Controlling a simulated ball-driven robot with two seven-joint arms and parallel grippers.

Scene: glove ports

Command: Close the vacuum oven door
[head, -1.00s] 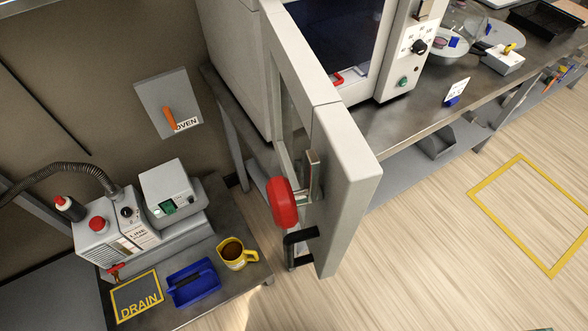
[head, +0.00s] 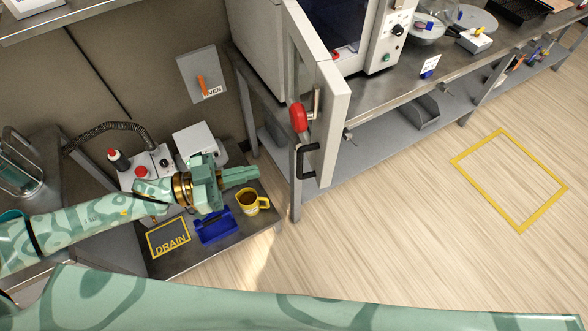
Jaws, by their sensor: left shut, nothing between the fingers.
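The vacuum oven (head: 258,48) stands on the bench at the top middle, with a dark chamber opening. Its thick grey door (head: 333,112) stands wide open, swung out toward me past the bench's front edge. The door bears a red knob (head: 298,117) and a black handle (head: 308,160) on its left face. My left gripper (head: 256,173) is shut and empty. In the picture it is left of the black handle, apart from it, above the low side table. A green arm link of mine crosses the bottom. The right gripper is out of view.
The low table (head: 190,262) holds a yellow mug (head: 252,201), a blue tray (head: 215,225), a DRAIN plate (head: 168,237) and a pump unit (head: 147,168). An OVEN switch (head: 203,82) is on the wall. The floor right of the door is clear, with a yellow-taped square (head: 512,178).

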